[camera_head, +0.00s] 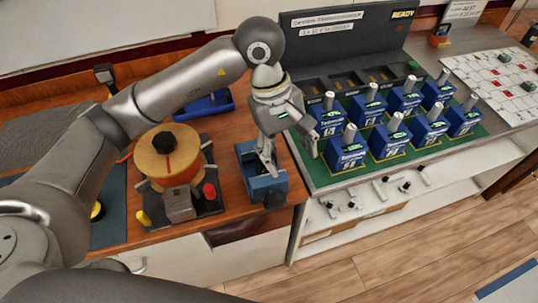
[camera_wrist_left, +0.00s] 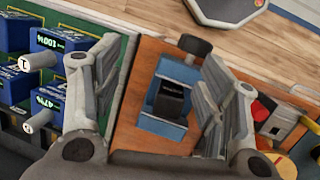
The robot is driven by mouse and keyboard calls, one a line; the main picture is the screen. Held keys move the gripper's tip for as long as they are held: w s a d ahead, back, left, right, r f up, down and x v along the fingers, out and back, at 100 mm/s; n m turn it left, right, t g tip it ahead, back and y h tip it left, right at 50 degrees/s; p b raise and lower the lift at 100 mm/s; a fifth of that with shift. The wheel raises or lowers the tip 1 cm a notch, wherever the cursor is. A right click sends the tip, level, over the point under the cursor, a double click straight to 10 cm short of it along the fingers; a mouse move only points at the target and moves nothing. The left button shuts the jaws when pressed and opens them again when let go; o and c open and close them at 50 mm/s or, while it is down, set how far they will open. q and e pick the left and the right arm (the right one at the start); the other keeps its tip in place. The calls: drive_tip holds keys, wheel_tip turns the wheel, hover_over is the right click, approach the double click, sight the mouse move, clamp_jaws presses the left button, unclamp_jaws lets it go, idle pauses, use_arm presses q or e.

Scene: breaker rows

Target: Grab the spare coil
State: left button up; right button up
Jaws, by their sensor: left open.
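My left gripper (camera_head: 288,156) points down over the near right part of the wooden bench, open, beside the breaker rows. In the left wrist view its two fingers stand wide apart (camera_wrist_left: 160,65). Between them lies a blue vise-like holder (camera_wrist_left: 163,128) with a dark, box-shaped block (camera_wrist_left: 171,98) in it. Small pale lettering on the block is not readable. This block may be the spare coil; no label confirms it. The blue holder (camera_head: 264,188) also shows in the head view, partly hidden by a finger. Nothing is between the fingertips. My right gripper is not in view.
Blue breakers (camera_head: 346,150) with upright grey levers stand in rows on a green mat, close right of the gripper. A wooden spool (camera_head: 168,155) on a dark stand with a red knob (camera_head: 209,191) is on the left. A blue tray (camera_head: 205,106) lies behind.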

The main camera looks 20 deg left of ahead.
use_arm(q)
drive_tip(key=w+a+y, duration=0.1)
drive_tip(key=a, duration=0.1)
drive_tip(key=w+a+y, duration=0.1)
drive_tip(key=a, duration=0.1)
drive_tip(key=w+a+r+y, duration=0.1)
drive_tip(key=a, duration=0.1)
drive_tip(key=shift+w+a+t, duration=0.15)
drive_tip(key=shift+w+t, duration=0.05)
drive_tip(key=shift+t, duration=0.2)
drive_tip(key=shift+a+f, duration=0.1)
drive_tip(key=shift+f, duration=0.2)
wheel_tip(320, 180, down, 5)
drive_tip(key=shift+r+p, duration=0.15)
drive_tip(key=shift+p, duration=0.35)
drive_tip(key=shift+f+p, duration=0.4)
drive_tip(key=f, duration=0.1)
drive_tip(key=f+p, duration=0.1)
drive_tip(key=f, duration=0.1)
drive_tip(key=shift+w+d+f+p, duration=0.15)
drive_tip(key=shift+w+d+p, duration=0.1)
drive_tip(key=shift+p, duration=0.1)
drive_tip(key=shift+f, duration=0.65)
drive_tip(key=c, duration=1.2)
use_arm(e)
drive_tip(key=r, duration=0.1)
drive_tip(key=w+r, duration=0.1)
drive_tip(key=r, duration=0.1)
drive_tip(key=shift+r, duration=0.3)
